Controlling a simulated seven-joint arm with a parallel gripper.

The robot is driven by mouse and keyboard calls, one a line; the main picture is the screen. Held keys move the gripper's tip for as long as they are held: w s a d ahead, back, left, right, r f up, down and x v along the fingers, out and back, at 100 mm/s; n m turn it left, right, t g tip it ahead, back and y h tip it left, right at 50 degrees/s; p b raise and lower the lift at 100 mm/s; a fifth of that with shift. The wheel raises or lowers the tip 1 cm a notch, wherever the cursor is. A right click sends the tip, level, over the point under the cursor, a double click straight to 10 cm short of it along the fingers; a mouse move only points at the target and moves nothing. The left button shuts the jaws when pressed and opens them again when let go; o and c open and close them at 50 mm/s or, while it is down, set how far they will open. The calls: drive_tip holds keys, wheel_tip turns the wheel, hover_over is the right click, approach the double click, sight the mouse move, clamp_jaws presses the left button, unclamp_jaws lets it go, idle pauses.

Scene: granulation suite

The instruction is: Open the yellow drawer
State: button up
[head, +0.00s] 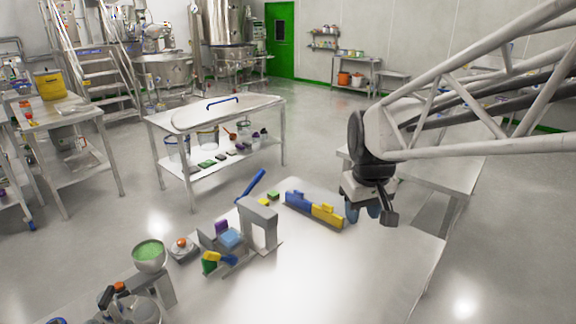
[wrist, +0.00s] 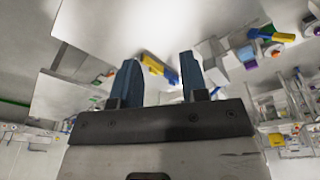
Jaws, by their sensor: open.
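The yellow drawer (head: 327,215) is a low yellow block with a raised tab, beside a matching blue one (head: 299,201) on the white table. In the wrist view the yellow drawer (wrist: 152,64) shows small between my fingers, with the blue one (wrist: 172,76) beside it. My gripper (head: 362,213) is to the right of the yellow drawer in the head view, apart from it and above the table. Its two blue fingers (wrist: 160,58) stand wide apart with nothing held between them. I cannot tell how far the drawer is pulled out.
A grey arch-shaped stand (head: 262,222) and coloured blocks (head: 215,258) are left of the drawers. A blue bar (head: 252,184) leans up behind the stand. The table's front right (head: 360,275) is clear.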

drive_tip(key=w+f+n, duration=0.2)
drive_tip(key=w, duration=1)
drive_tip(key=n+g, duration=0.2)
drive_tip(key=n, duration=0.2)
hover_over(328, 205)
drive_tip(key=f, duration=1.7)
drive_tip(key=shift+s+f, duration=0.25)
drive_tip(key=shift+w+f, duration=0.35)
drive_tip(key=shift+f, duration=0.05)
drive_tip(key=shift+f, duration=3.9)
clamp_jaws()
